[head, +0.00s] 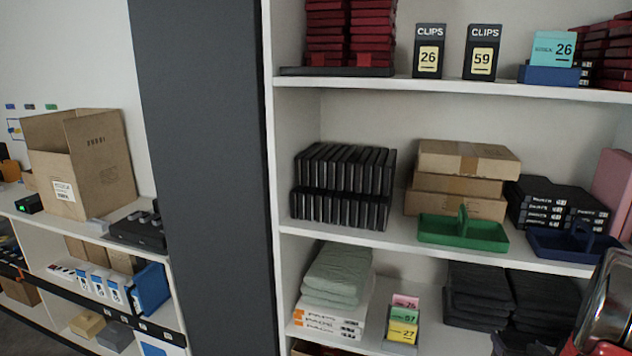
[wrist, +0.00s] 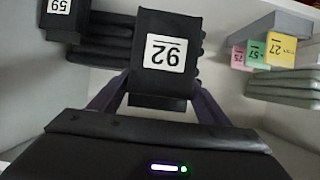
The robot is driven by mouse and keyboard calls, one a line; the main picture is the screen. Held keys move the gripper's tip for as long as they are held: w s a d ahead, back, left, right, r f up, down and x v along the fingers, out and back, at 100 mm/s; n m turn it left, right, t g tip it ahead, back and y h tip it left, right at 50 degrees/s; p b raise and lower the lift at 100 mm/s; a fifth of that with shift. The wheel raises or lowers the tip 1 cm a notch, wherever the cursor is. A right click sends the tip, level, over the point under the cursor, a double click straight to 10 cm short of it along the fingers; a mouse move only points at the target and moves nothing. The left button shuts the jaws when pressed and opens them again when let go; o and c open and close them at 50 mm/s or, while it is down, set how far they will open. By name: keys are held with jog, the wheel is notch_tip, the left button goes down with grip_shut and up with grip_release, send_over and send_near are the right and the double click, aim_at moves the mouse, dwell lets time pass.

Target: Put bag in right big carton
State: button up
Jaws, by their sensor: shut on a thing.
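My gripper (wrist: 160,98) has its two purple fingers shut on a black, flat-fronted item with a white number label, which I take to be the bag (wrist: 150,25). The label reads upside down in the wrist view. The item sits between the fingers, in front of the shelf. In the head view part of my arm is at the lower right, and the held bag is not clearly seen there. A big open brown carton (head: 105,160) stands on the left shelf, its flaps up. No second big open carton is in view, so I cannot tell if it is the right one.
Stacks of black folded items (head: 478,290) and grey-green folded items (head: 335,272) lie on the lower shelf, with small number cards (head: 403,325) between. Green (head: 462,236) and blue (head: 575,248) trays stand on the middle shelf. A dark grey pillar (head: 200,170) separates the two shelving units.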

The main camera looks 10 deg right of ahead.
jog(key=shift+s, duration=0.25)
jog(key=shift+s+d+f, duration=0.1)
jog(key=shift+s+d, duration=0.05)
jog(key=shift+s, duration=0.3)
jog(key=shift+s+d+f+h, duration=0.1)
jog(key=shift+d+f+h, duration=0.05)
jog(key=shift+f+h, duration=0.15)
jog(key=shift+s+d+m+g, duration=0.2)
jog(key=shift+s+m+g, duration=0.1)
jog(key=shift+s+m, duration=0.2)
jog(key=shift+w+a+h, duration=0.3)
jog(key=shift+a+h, duration=0.1)
jog(key=shift+a, duration=0.05)
jog(key=w+a+r+n+t+y, duration=0.1)
jog(key=w+a+r, duration=0.1)
jog(key=w+a, duration=0.7)
jog(key=w+a+r+n+y, duration=0.15)
jog(key=w+a, duration=0.25)
jog(key=a, duration=0.8)
jog(key=w+a+r+n+y, duration=0.2)
jog(key=a, duration=1.1)
jog(key=w+a+r+n+t+y, duration=0.1)
jog(key=w+a+r+n+y, duration=0.1)
jog(key=a, duration=1.2)
jog(key=shift+w+a+r+y, duration=0.25)
jog(key=shift+w+r+y, duration=0.4)
jog(key=shift+r, duration=0.1)
